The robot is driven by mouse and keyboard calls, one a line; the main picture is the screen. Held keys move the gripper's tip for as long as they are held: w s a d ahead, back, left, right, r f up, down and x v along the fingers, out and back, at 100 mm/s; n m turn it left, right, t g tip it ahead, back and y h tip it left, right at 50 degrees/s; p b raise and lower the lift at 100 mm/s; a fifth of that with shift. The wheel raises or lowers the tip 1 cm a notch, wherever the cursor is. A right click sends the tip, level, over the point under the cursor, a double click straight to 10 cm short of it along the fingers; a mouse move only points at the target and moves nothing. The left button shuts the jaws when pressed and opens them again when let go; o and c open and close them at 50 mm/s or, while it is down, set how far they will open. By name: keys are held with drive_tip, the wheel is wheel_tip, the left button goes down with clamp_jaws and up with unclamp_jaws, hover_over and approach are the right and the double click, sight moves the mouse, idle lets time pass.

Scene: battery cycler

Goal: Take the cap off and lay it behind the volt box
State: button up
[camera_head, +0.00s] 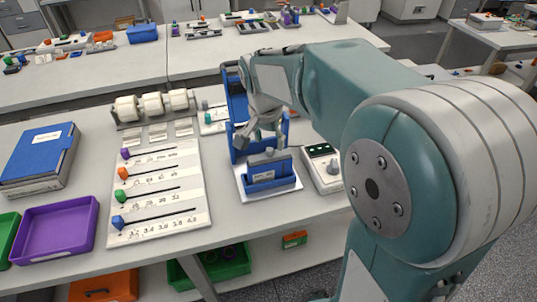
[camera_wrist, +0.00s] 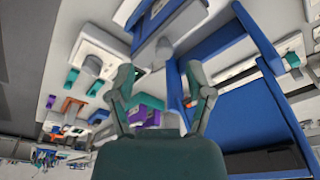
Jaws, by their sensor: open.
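My gripper (camera_head: 262,134) is open, with its fingers pointing down over a blue holder (camera_head: 268,176) on a white base. In the wrist view my gripper (camera_wrist: 160,73) has its two fingers spread, with nothing held between them. A small grey rounded piece (camera_wrist: 164,47), possibly the cap, shows beyond the fingertips beside the blue part; no finger touches it that I can see. A white box (camera_head: 324,170) with a dark panel and a grey knob stands right of the holder. It may be the volt box, but its label cannot be read.
A tall blue frame (camera_head: 236,108) stands close behind the holder. A white slider board (camera_head: 158,195) lies to the left, with a rack of white rolls (camera_head: 152,106) behind it. A purple tray (camera_head: 58,228) and a blue binder (camera_head: 40,155) are farther left.

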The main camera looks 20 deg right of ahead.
sight(270, 149)
drive_tip(key=f, duration=0.2)
drive_tip(key=w+d+f, duration=0.1)
drive_tip(key=f, duration=0.1)
drive_tip(key=shift+w, duration=0.1)
drive_tip(key=shift+a+f, duration=0.2)
drive_tip(key=shift+f, duration=0.2)
drive_tip(key=shift+a, duration=0.2)
drive_tip(key=c, duration=0.5)
drive_tip(key=shift+d, duration=0.2)
clamp_jaws()
